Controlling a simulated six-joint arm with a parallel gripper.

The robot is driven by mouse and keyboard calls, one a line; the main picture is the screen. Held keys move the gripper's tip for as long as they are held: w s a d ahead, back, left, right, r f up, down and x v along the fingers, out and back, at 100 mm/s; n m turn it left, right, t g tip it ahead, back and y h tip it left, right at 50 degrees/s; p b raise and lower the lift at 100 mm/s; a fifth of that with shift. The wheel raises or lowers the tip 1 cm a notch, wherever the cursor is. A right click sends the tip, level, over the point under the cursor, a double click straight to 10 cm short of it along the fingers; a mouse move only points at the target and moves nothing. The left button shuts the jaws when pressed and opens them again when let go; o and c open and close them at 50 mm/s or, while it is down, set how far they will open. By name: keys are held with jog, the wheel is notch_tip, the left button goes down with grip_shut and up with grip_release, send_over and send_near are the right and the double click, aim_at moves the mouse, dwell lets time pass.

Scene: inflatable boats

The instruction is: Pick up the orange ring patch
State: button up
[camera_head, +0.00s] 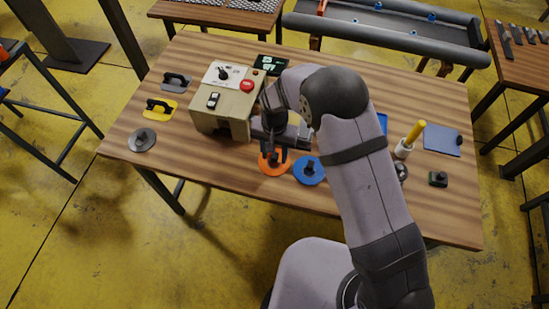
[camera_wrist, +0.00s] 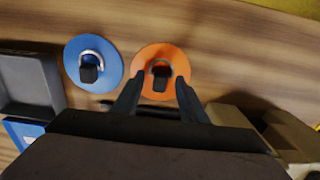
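The orange ring patch (camera_head: 267,168) is a flat round disc on the wooden table near its front edge, partly hidden by my gripper in the head view. In the wrist view the orange ring patch (camera_wrist: 145,62) shows a metal ring with a black tab at its centre. My gripper (camera_head: 274,157) is over the patch, pointing down. In the wrist view its two dark fingers (camera_wrist: 157,86) are apart, with their tips over the disc's near part on either side of the tab. Nothing is seen held between them. Whether the fingers touch the patch cannot be told.
A blue ring patch (camera_head: 310,175) lies close beside the orange one. A beige control box (camera_head: 222,112) stands left of my gripper. A grey tray (camera_wrist: 30,82) lies beyond the blue patch. The table's front strip is clear.

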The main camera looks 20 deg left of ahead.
aim_at(275, 156)
grip_shut()
notch_tip(275, 156, up, 10)
jog(key=b, duration=0.3)
jog(key=w+d+m+p, duration=0.1)
jog(key=w+m+p, duration=0.2)
jog(key=w, duration=1.2)
jog(key=p, duration=0.2)
jog(key=shift+w+d+p, duration=0.15)
jog(key=shift+d+p, duration=0.05)
jog(key=shift+p, duration=0.15)
